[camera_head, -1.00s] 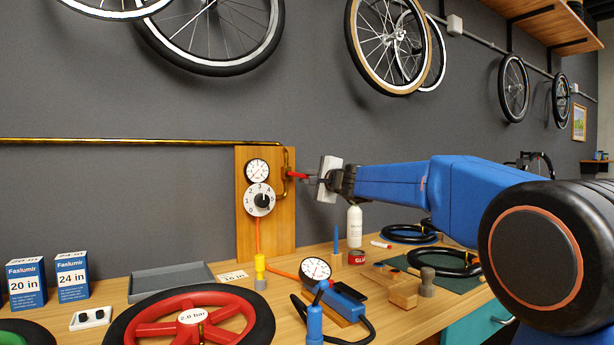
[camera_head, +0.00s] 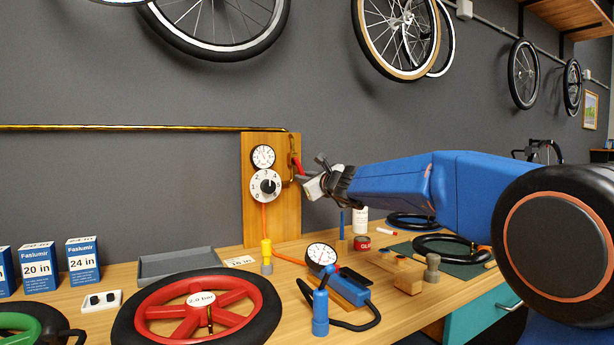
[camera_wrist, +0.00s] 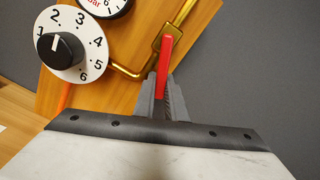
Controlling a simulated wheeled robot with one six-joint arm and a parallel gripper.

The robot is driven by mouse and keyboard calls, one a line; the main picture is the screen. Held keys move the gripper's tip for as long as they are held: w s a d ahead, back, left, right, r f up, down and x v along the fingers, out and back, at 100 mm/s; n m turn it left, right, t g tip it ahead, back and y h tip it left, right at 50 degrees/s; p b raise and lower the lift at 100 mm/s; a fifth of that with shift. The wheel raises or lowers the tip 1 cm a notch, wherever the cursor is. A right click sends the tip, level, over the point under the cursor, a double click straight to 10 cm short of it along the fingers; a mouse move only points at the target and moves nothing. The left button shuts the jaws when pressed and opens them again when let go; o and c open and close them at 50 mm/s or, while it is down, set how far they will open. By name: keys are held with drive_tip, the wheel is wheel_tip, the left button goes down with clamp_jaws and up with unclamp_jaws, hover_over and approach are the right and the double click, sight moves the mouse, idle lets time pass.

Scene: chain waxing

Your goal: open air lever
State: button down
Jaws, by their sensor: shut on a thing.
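The red air lever (camera_wrist: 165,62) sits on a brass valve (camera_wrist: 172,32) on the wooden wall board. In the head view the lever (camera_head: 297,163) stands steeply, at the right side of the board (camera_head: 285,215). My gripper (camera_wrist: 163,92) is shut on the lever's lower end; the fingers lie on both sides of it. In the head view my gripper (camera_head: 302,178) is just right of the board. A white numbered dial (camera_wrist: 75,45) with a black knob and a pressure gauge (camera_head: 263,157) are mounted left of the lever.
A brass pipe (camera_head: 120,128) runs along the wall to the board. Below stand a grey tray (camera_head: 178,268), a red wheel (camera_head: 235,312), a yellow fitting (camera_head: 266,250) and a blue pump-like tool (camera_head: 345,290). The wall right of the board is free.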

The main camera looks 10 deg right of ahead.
drive_tip(key=shift+s+a+f+m, duration=0.1)
drive_tip(key=shift+a+f+m, duration=0.15)
drive_tip(key=shift+m, duration=0.4)
drive_tip(key=shift+s+a+f+m, duration=0.1)
drive_tip(key=shift+a+m, duration=0.25)
drive_tip(key=shift+m, duration=0.3)
drive_tip(key=c, duration=1.8)
unclamp_jaws()
drive_tip(key=v, duration=1.7)
drive_tip(key=shift+s, duration=0.2)
drive_tip(key=shift+r, duration=0.1)
